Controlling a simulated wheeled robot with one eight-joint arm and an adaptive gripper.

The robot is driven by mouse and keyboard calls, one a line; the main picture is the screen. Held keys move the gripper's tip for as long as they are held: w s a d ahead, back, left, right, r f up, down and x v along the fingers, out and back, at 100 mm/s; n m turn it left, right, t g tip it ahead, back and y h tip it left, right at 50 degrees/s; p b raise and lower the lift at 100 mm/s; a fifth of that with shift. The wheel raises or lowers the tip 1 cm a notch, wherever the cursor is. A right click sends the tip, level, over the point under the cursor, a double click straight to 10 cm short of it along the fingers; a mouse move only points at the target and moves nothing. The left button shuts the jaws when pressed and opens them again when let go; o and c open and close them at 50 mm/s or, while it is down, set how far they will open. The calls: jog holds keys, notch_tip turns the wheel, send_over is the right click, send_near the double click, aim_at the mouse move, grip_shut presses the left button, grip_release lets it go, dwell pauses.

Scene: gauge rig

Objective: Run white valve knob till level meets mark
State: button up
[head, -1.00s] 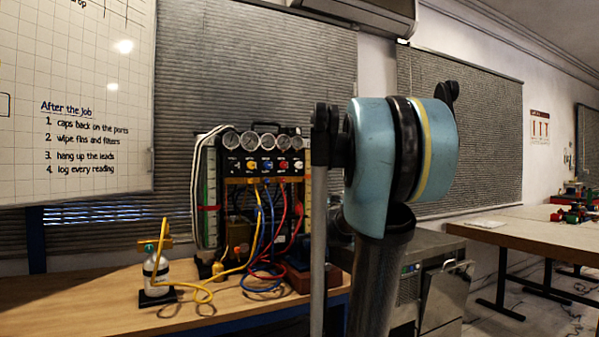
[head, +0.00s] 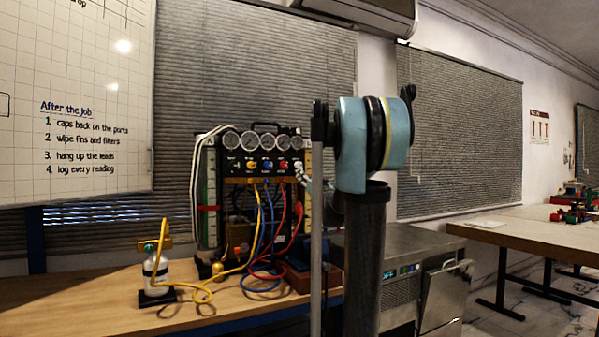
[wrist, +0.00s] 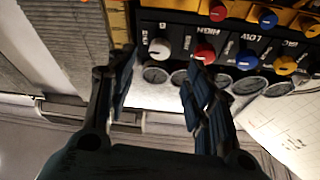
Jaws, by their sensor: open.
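The white valve knob (wrist: 159,48) is on the black panel in the wrist view, which shows the panel upside down. My gripper (wrist: 160,72) is open, with its fingertips on either side of the knob in the picture; I cannot tell whether they touch it. In the head view the gauge rig (head: 262,166) stands on the bench, and my arm partly covers its right side. A yellowish scale strip (wrist: 118,22) runs beside the white knob. Its level and mark cannot be made out.
A red knob (wrist: 205,52), a blue knob (wrist: 246,56) and a yellow knob (wrist: 286,63) sit in line beside the white one. A row of gauges (head: 267,142) tops the panel. Coloured hoses and a white bottle (head: 155,270) occupy the wooden bench (head: 205,315).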

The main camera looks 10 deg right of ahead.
aim_at(298, 165)
jog(key=x, duration=0.9)
jog(key=shift+w, duration=0.25)
jog(key=shift+a+r, duration=0.1)
jog(key=c, duration=1.1)
